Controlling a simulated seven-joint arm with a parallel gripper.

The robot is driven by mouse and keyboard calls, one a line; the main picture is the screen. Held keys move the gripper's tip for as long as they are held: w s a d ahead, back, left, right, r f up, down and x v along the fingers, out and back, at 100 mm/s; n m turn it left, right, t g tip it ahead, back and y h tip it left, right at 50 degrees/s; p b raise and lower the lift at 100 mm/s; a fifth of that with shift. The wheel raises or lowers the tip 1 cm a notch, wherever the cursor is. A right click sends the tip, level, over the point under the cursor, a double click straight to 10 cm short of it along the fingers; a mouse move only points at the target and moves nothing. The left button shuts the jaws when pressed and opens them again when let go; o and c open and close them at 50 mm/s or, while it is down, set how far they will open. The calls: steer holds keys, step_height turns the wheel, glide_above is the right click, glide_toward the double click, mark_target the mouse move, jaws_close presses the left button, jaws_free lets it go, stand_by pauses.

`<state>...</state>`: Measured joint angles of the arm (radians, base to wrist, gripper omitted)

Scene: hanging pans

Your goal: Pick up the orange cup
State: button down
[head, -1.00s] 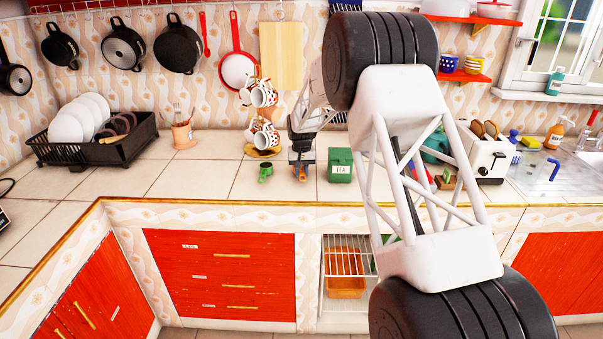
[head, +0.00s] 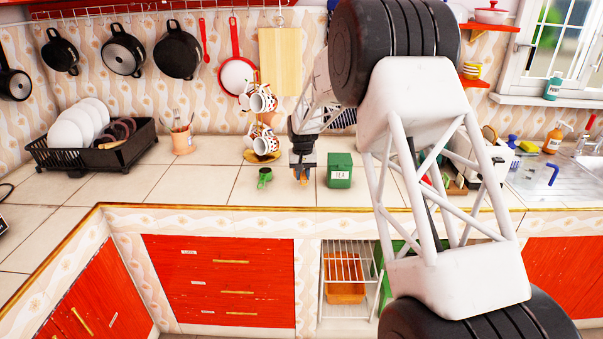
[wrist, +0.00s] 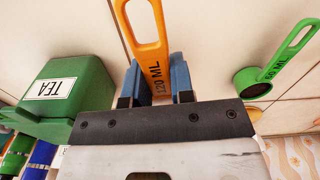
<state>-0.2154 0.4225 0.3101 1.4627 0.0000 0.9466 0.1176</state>
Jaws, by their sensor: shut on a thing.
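The orange cup is a measuring cup; its orange handle, marked 120 ML (wrist: 147,45), stands between my blue fingertips in the wrist view. My gripper (wrist: 156,84) is shut on this handle. The bowl of the cup is hidden behind my gripper. In the head view my gripper (head: 302,172) points down low over the counter, with a small bit of orange (head: 303,177) at its tip. I cannot tell whether the cup touches the counter.
A green measuring cup marked 60 ML (wrist: 255,82) lies to the right in the wrist view. A green TEA tin (wrist: 75,88) stands close on the left. In the head view, mugs hang on a stand (head: 262,140) behind. The counter's left front is clear.

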steer(key=s+d+r, duration=0.1)
steer(key=s+d, duration=0.1)
steer(key=s, duration=0.9)
steer(key=shift+s+d, duration=0.25)
steer(key=shift+s, duration=0.15)
stand_by(0.4)
steer(key=shift+s+r, duration=0.1)
steer(key=shift+s, duration=0.1)
stand_by(0.6)
step_height(320, 180, up, 6)
stand_by(1.0)
steer(key=shift+d, duration=0.1)
steer(key=w+d+r, duration=0.3)
steer(key=d, duration=0.5)
steer(key=w+d+r+m, duration=0.1)
steer(key=w+d+r, duration=0.2)
steer(key=d, duration=0.6)
steer(key=shift+d+r, duration=0.2)
steer(key=shift+r, duration=0.1)
steer(key=shift+w, duration=0.2)
